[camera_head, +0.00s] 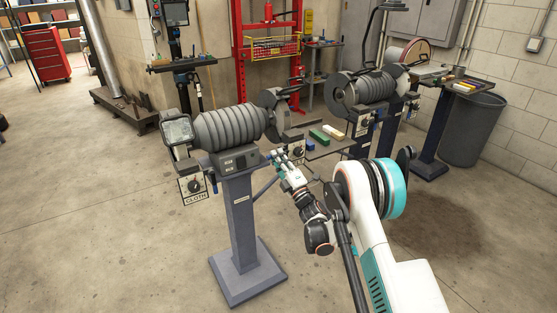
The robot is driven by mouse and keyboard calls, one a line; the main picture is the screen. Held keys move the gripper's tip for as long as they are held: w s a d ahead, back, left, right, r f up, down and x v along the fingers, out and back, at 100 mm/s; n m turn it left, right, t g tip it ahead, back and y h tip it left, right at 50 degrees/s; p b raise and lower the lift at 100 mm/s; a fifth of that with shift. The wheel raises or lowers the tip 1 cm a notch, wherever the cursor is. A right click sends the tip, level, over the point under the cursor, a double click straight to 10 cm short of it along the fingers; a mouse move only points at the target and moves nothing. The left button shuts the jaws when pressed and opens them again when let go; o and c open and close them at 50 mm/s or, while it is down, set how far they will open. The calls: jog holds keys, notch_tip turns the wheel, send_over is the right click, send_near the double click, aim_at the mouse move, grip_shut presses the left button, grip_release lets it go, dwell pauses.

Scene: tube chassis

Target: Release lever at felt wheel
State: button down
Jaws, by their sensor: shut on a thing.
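A grey buffing machine (230,125) with a ribbed body stands on a blue-grey pedestal (243,220). A dial plate marked CLOTH (194,188) hangs below its left end. A similar dial plate (297,151) hangs below its right end; its word is too small to read. My gripper (275,156) is at the front right of this machine, just beside the pedestal's top and below the right wheel end (285,98). It is shut on the lever, which is small and mostly hidden by the fingers. The felt wheel itself is not clearly told apart.
A second similar machine (365,92) stands behind to the right. Between them a low shelf holds green (319,137) and cream (334,131) bars. A grey bin (472,128) stands at the right wall. A red press frame (236,45) is behind. The floor at left is clear.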

dwell(0.3)
jog(key=c, duration=1.9)
grip_release()
jog(key=v, duration=0.7)
jog(key=shift+s+f, duration=0.15)
jog(key=shift+d, duration=0.15)
